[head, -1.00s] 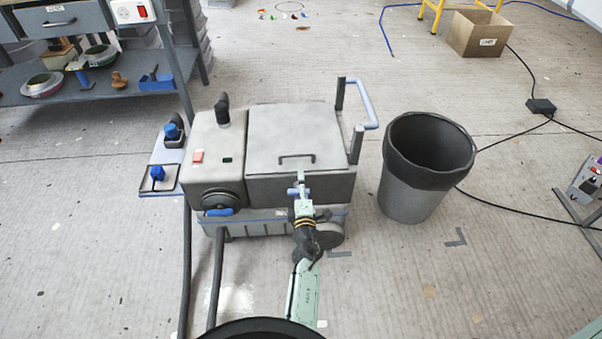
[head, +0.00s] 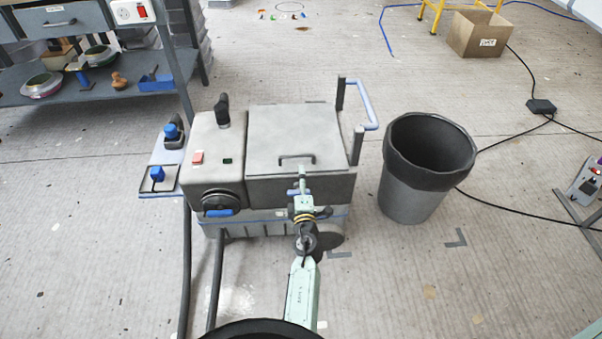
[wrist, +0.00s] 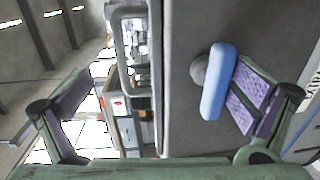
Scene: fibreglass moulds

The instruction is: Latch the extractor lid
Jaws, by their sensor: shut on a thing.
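The grey extractor (head: 222,150) stands on the floor in the middle of the head view. Its pale lid (head: 290,130) lies flat and closed on top, with a dark bar handle near the front edge. My gripper (head: 302,182) is at the front face, below that handle. A blue latch handle (wrist: 217,82) on a round grey pivot shows in the wrist view, on the dark front face. It lies against the right finger's purple pad. In the head view my gripper partly hides the latch.
A grey bin (head: 412,196) stands close to the extractor's right. Two dark hoses run down from its left side. A workbench (head: 100,88) stands at the back left, a cardboard box (head: 477,36) at the back right. Cables cross the right floor.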

